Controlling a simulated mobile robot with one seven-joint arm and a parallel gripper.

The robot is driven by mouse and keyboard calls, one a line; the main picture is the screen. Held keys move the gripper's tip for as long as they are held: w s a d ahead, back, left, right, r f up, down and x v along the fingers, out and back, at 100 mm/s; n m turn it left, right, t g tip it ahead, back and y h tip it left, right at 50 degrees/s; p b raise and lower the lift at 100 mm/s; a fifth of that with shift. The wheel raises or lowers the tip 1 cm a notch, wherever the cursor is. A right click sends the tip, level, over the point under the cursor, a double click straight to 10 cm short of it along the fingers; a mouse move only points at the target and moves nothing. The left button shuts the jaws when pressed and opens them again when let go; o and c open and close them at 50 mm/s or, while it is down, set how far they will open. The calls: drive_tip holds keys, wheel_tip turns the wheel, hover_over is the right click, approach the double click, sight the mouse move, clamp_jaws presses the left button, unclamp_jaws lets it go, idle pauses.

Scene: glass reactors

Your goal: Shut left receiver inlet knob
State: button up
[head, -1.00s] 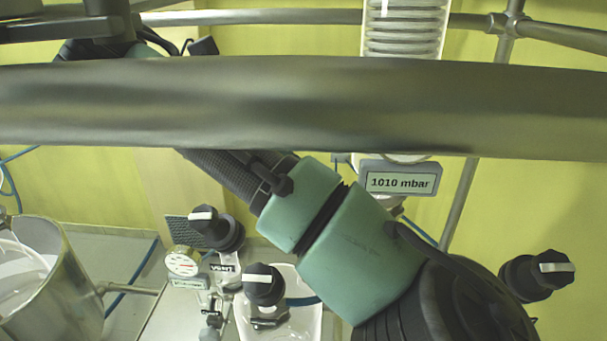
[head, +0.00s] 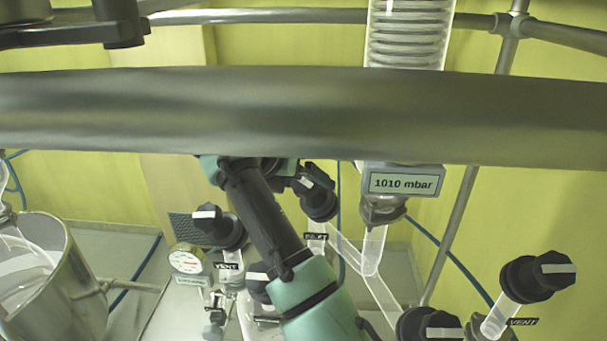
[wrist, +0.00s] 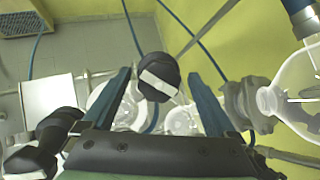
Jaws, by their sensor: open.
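In the wrist view a black knob (wrist: 158,77) with a white bar shows between the tips of my gripper (wrist: 158,75). The fingers are open, one on each side, and no contact is visible. The white bar lies slanted. In the head view a black knob (head: 318,195) with a small label below it stands just right of my dark arm link. It looks like the same knob, but the label is too blurred to read surely. My fingers are mostly hidden there by the arm and the thick rail.
A thick metal rail (head: 450,115) crosses the head view. A VENT knob (head: 217,228) and gauge (head: 186,258) stand left of my arm. Another VENT knob (head: 540,275) is at right. A 1010 mbar display (head: 402,183) hangs near centre. In the wrist view, glassware (wrist: 290,95) is right.

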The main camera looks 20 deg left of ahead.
drive_tip(key=shift+f, duration=0.1)
drive_tip(key=shift+w, duration=0.1)
drive_tip(key=c, duration=1.4)
drive_tip(key=shift+m, duration=0.4)
drive_tip(key=m, duration=0.2)
drive_tip(key=m+h, duration=0.1)
drive_tip(key=m, duration=0.2)
drive_tip(key=shift+a+g+h, duration=0.1)
drive_tip(key=shift+g+h, duration=0.2)
drive_tip(key=m+g+h, duration=0.1)
drive_tip(key=m, duration=0.6)
drive_tip(key=m+g, duration=0.1)
drive_tip(key=m, duration=0.2)
drive_tip(key=m+g, duration=0.1)
drive_tip(key=m, duration=0.2)
drive_tip(key=shift+r+m+h, duration=0.2)
drive_tip(key=shift+m+h, duration=0.1)
drive_tip(key=shift+m, duration=0.1)
drive_tip(key=m+g, duration=0.1)
drive_tip(key=m, duration=0.3)
drive_tip(key=shift+w+m, duration=0.1)
drive_tip(key=shift+m, duration=0.3)
drive_tip(key=shift+m, duration=0.3)
